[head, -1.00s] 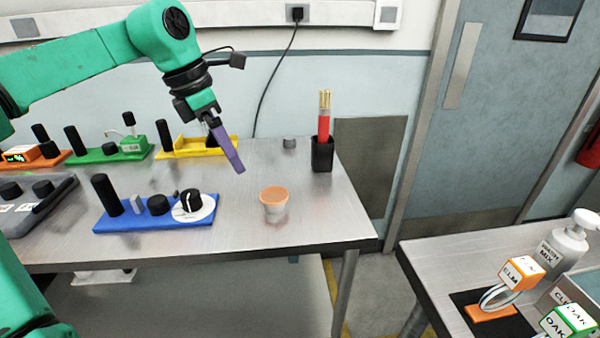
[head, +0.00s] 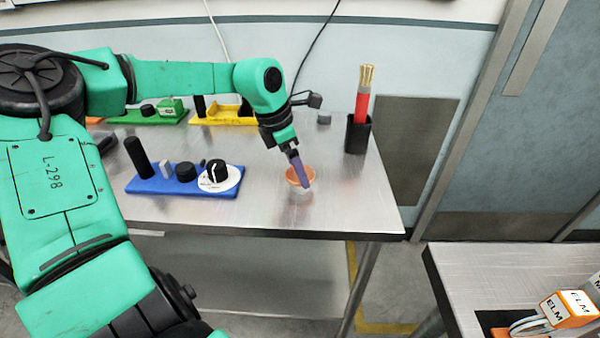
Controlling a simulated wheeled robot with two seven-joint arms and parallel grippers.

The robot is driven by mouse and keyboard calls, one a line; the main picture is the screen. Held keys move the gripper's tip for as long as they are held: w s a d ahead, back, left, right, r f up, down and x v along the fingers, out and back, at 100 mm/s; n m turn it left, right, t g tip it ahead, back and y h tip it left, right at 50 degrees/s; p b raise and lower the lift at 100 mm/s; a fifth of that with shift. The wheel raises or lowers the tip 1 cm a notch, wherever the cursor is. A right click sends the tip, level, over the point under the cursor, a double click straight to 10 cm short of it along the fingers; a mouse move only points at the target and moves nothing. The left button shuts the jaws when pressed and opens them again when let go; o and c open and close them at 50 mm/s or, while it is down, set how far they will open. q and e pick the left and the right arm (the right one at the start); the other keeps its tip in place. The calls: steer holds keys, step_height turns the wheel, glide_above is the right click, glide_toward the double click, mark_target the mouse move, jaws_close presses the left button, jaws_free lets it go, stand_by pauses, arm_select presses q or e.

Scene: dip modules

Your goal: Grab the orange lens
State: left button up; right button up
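The orange lens (head: 292,177) is a small round orange piece at the top of a clear, whitish cup-shaped holder (head: 298,193), near the front right of the metal table. My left gripper (head: 306,184) has reached down to it from above. Its purple fingers overlap the lens and hide part of its right side. The fingers line up one behind the other from this side, so I cannot tell whether they are open or shut on the lens. My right gripper is not in view.
A blue panel (head: 150,186) with black knobs and a white dial stands left of the lens. A black cup (head: 357,138) with a red brush (head: 362,103) stands behind it to the right. A small grey cylinder (head: 324,118) is at the back. The table's right front corner is bare.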

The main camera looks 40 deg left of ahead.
arm_select(q)
steer(key=shift+w+f, duration=0.1)
steer(key=shift+f, duration=0.05)
steer(key=c, duration=1.1)
